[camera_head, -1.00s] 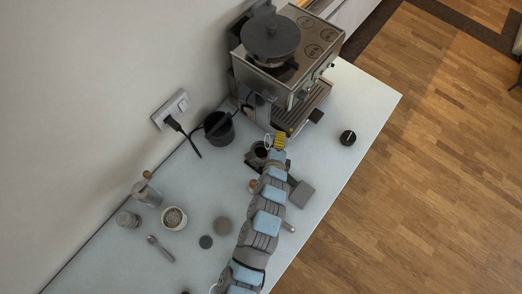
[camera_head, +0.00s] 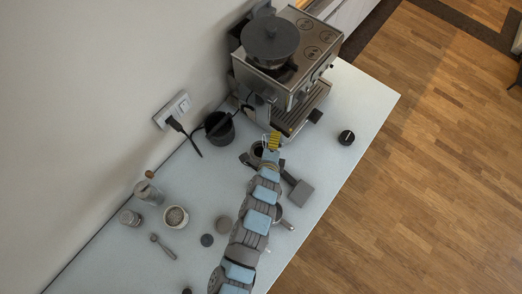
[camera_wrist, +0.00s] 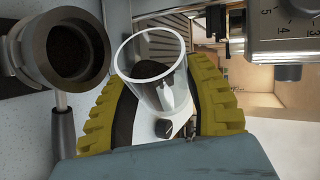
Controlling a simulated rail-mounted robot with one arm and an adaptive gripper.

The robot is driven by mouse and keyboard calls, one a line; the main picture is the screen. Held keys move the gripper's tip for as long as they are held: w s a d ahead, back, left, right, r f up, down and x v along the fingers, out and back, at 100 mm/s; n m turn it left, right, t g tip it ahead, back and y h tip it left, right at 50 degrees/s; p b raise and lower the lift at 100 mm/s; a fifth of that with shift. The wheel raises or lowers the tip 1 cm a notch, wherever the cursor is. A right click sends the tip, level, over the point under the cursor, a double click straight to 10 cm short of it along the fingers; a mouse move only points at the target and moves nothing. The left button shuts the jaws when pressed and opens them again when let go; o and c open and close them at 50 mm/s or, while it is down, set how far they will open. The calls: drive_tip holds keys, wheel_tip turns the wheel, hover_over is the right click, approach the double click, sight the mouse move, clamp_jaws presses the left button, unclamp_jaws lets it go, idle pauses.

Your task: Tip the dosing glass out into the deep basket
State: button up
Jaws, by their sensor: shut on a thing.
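My gripper (camera_wrist: 162,112) has its yellow ribbed fingers shut on the clear dosing glass (camera_wrist: 150,54), with its pale rim toward the upper left of the wrist view. In the head view my gripper (camera_head: 273,142) is small, in front of the coffee machine. A round metal basket (camera_wrist: 72,46) with a dark inside, likely the deep basket, sits at the left of the wrist view, beside and apart from the glass. A metal handle runs down from it. In the head view it is partly hidden by my arm.
The coffee machine (camera_head: 282,75) stands behind, with a black bin (camera_head: 219,128) to its left. A dark block (camera_head: 300,193) lies right of my arm. A cup (camera_head: 175,217), jar (camera_head: 148,192) and spoon (camera_head: 162,246) stand or lie left. The counter's right side is mostly clear.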

drive_tip(key=shift+a+r+n+h, duration=0.25)
drive_tip(key=shift+n+h, duration=0.15)
drive_tip(key=shift+n, duration=0.1)
idle(0.6)
drive_tip(key=shift+s+a+f+n+t+h+b, duration=0.1)
drive_tip(key=shift+a+f+n+t+h+b, duration=0.1)
drive_tip(key=shift+f+n+t+h+b, duration=0.3)
idle(0.6)
drive_tip(key=shift+a+r+n+h+b, duration=0.25)
drive_tip(key=shift+n+h+b, duration=0.1)
drive_tip(key=shift+n, duration=0.35)
idle(0.6)
drive_tip(key=shift+s+a+r+n+t+h+b, duration=0.15)
drive_tip(key=shift+a+n+t+h+b, duration=0.25)
drive_tip(key=shift+n+b, duration=0.25)
drive_tip(key=shift+w+a+r+n+t+h+b, duration=0.1)
drive_tip(key=shift+a+n+t+h+b, duration=0.15)
drive_tip(key=shift+n+t+b, duration=0.35)
idle(2.2)
drive_tip(key=shift+d+r+m+g+y+p, duration=0.3)
drive_tip(key=shift+m+p, duration=0.15)
drive_tip(key=shift+p, duration=0.3)
drive_tip(key=shift+d+f+m+g+y+p, duration=0.2)
drive_tip(key=shift+d+m+g+y+p, duration=0.2)
drive_tip(key=shift+m+p, duration=0.35)
drive_tip(key=shift+d+f+m, duration=0.1)
drive_tip(key=shift+f+m, duration=0.1)
drive_tip(key=shift+m, duration=0.05)
drive_tip(key=shift+f+g, duration=0.25)
drive_tip(key=shift+g, duration=0.05)
